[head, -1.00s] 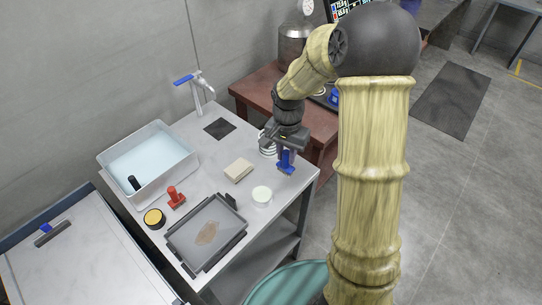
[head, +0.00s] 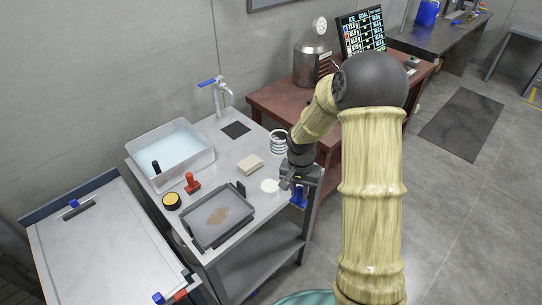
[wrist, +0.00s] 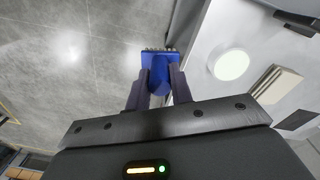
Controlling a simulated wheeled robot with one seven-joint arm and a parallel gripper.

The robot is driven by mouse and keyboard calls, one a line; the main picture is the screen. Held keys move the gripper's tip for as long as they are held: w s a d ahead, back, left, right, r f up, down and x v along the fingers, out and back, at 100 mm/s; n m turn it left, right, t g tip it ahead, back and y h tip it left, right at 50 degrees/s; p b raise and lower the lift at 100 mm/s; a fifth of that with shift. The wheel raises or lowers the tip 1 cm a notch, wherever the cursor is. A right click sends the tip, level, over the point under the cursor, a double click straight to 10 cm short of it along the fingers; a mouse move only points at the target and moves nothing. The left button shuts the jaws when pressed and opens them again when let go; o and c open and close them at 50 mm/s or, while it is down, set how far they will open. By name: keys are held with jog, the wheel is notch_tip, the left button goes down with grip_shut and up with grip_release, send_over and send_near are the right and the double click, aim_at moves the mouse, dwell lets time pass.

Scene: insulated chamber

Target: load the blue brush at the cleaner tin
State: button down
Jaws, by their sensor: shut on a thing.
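The blue brush (head: 299,196) is in my gripper (head: 297,184), which is shut on it. In the wrist view the brush (wrist: 160,68) sits between both fingers, with its bristles at the far end. A round tin with a pale green-white top (head: 270,186) stands on the grey table just left of the gripper; I take it for the cleaner tin. It also shows in the wrist view (wrist: 231,65), right of the brush and apart from it. The brush hangs by the table's right edge, seemingly over the floor.
A grey tray (head: 238,228) with a brown stain, a red-handled tool (head: 192,183), a yellow-topped round tin (head: 172,201), a beige block (head: 250,164), a water basin (head: 143,181) and a white coil (head: 278,142) stand on the table (head: 222,150).

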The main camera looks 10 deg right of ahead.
notch_tip(320, 180, down, 15)
jog(key=s+n, duration=0.1)
jog(key=n, duration=0.4)
jog(key=shift+s+a+n, duration=0.2)
jog(key=shift+a+n, duration=0.1)
jog(key=shift+a, duration=0.1)
jog(key=shift+d, duration=0.1)
